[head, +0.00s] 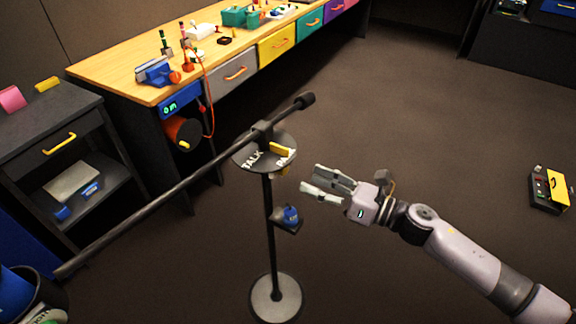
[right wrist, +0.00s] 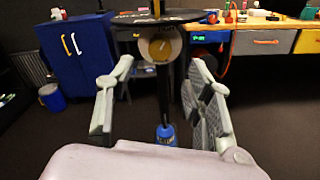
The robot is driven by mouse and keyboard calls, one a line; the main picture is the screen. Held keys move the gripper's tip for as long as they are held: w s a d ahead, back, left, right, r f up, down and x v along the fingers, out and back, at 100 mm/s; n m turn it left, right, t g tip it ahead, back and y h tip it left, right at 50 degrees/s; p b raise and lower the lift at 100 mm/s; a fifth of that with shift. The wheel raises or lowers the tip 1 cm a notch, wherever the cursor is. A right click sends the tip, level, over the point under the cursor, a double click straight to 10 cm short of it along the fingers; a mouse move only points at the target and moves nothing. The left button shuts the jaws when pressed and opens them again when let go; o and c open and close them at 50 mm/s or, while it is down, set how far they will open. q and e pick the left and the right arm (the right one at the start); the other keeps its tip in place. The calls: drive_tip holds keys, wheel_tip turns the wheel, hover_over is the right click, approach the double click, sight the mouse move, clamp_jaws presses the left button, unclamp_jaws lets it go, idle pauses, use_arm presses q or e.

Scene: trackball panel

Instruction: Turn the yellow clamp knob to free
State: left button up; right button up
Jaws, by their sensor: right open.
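A black stand (head: 269,230) carries a round plate (head: 247,163) marked TALK, with a yellow lever (head: 281,149) on top. Under the plate a round pale dial with a yellow knob (right wrist: 160,46) and a pointer mark faces my right wrist camera. Only a small yellowish bit (head: 281,172) shows under the plate in the head view. Its lettering is too small to read. My right gripper (head: 312,178) is open and empty, just right of the stand. In the right wrist view its fingers (right wrist: 160,68) flank the dial, which lies beyond them and apart. My left gripper is not in view.
A long dark boom (head: 165,195) crosses the stand's top. A small shelf with a blue item (head: 290,216) sits lower on the pole. A wooden workbench (head: 115,70) with coloured drawers stands behind, a dark cabinet (head: 55,135) at left. Floor to the right is mostly clear.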

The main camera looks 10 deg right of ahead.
sight(286, 170)
drive_tip(key=p+x, duration=0.1)
drive_tip(key=x, duration=0.5)
drive_tip(key=shift+w+a+r, duration=0.1)
drive_tip(key=shift+w+a, duration=0.45)
drive_tip(key=shift+a, duration=0.15)
drive_tip(key=shift+c, duration=0.3)
clamp_jaws()
